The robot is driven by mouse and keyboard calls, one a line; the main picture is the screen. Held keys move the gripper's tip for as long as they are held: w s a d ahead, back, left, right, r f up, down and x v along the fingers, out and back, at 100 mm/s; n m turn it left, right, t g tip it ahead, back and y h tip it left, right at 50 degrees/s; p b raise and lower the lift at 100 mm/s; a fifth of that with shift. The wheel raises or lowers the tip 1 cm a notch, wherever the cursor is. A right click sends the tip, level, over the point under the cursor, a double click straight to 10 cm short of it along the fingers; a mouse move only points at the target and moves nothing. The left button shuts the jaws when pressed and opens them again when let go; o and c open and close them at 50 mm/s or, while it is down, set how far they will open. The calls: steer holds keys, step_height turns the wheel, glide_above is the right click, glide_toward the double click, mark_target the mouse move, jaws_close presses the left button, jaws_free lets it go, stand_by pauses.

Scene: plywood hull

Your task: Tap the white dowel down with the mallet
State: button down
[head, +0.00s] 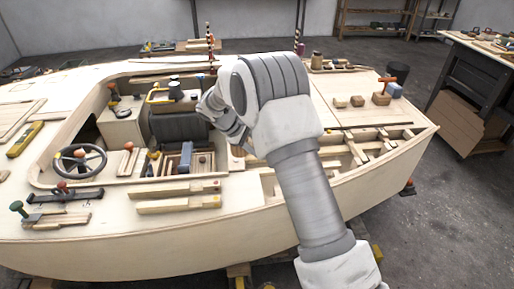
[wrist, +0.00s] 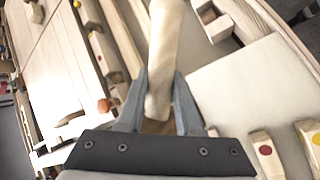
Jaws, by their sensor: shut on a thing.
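In the wrist view my gripper (wrist: 160,105) is shut on a pale wooden, rounded handle-like piece (wrist: 165,50). It runs from between the two grey fingers up past the top edge of the picture. It looks like the mallet's handle, but no mallet head shows. In the head view my arm covers the gripper and what it holds, near the middle of the boat hull (head: 150,255). I cannot pick out the white dowel for certain in either view.
A steering wheel (head: 80,161) and a dark seat (head: 178,128) sit in the hull's cockpit. Wooden strips (head: 178,204) lie on the near deck. A framed opening (head: 350,152) is at the right. A workbench (head: 485,65) stands beyond. Wooden pieces with red and yellow dots (wrist: 265,150) lie near the gripper.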

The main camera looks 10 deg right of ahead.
step_height(320, 180, down, 4)
steer(key=b, duration=0.2)
step_height(320, 180, up, 5)
steer(key=p, duration=0.3)
steer(key=shift+f, duration=0.15)
